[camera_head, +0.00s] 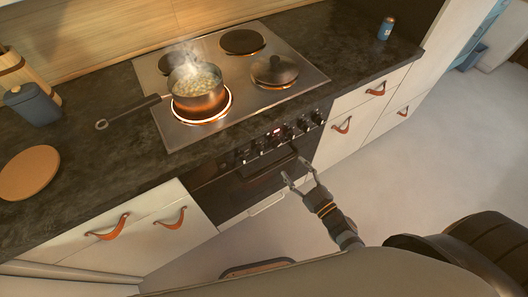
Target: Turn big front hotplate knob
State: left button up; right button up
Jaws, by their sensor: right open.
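A row of dark knobs (288,132) runs along the front panel of the stove, with a small red display among them. I cannot tell which knob belongs to the big front hotplate. That hotplate (206,118) glows orange under a steaming pot (199,92). My right gripper (294,169) is open and empty, in front of the oven door and below the knobs, apparently apart from them. My left gripper is not in view.
The pot's long handle (130,111) sticks out left over the counter. An oven door handle (268,169) and drawers with leather pulls (108,228) line the front. Open floor lies to the right.

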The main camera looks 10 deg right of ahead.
aim_at(277, 146)
jog(key=p+x, duration=0.1)
jog(key=x, duration=0.9)
jog(key=shift+w+f, duration=0.1)
jog(key=shift+w, duration=0.15)
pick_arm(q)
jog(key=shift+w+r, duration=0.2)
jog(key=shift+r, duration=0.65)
pick_arm(e)
jog(key=shift+c, duration=0.4)
jog(key=c, duration=1.1)
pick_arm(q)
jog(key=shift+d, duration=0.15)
